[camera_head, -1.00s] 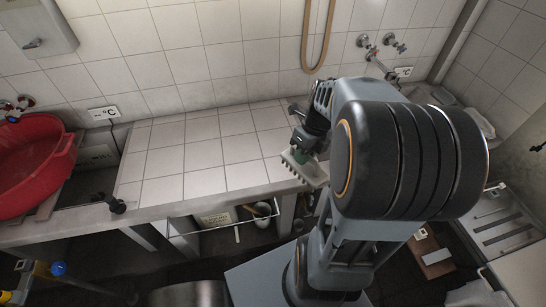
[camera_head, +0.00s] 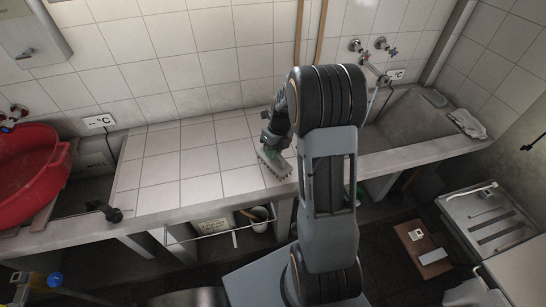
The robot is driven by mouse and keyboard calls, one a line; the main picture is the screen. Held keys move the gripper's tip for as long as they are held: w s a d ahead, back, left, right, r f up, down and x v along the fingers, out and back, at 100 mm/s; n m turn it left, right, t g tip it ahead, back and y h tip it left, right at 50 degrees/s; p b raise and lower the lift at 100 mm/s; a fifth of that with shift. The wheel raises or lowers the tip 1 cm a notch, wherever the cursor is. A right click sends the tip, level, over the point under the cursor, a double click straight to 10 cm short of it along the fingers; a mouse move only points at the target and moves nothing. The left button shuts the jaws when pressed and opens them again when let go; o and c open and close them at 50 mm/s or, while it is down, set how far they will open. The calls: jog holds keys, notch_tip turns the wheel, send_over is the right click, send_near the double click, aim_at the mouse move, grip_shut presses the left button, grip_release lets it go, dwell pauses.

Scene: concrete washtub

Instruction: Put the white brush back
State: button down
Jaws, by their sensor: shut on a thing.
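The white brush (camera_head: 276,164) is a pale block with dark bristles along its lower edge and a greenish top. My gripper (camera_head: 271,144) is shut on it from above. The brush is over the front right part of the white tiled counter (camera_head: 190,160), close to the front edge. I cannot tell whether its bristles touch the tiles. The gripper fingers are small and partly hidden by the wrist.
A red basin (camera_head: 35,165) sits at the left. A concrete tub (camera_head: 400,120) with a cloth (camera_head: 467,123) on its rim is at the right. A wire basket (camera_head: 210,228) hangs under the counter. The tiled top is mostly clear.

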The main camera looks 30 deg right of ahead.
jog(key=shift+w+f, duration=0.15)
jog(key=shift+f, duration=0.15)
jog(key=shift+d+x, duration=0.15)
jog(key=shift+x, duration=0.6)
jog(key=shift+d+x, duration=0.2)
jog(key=shift+x, duration=0.5)
jog(key=shift+w+f, duration=0.1)
jog(key=shift+f, duration=0.1)
jog(key=c, duration=1.1)
grip_release()
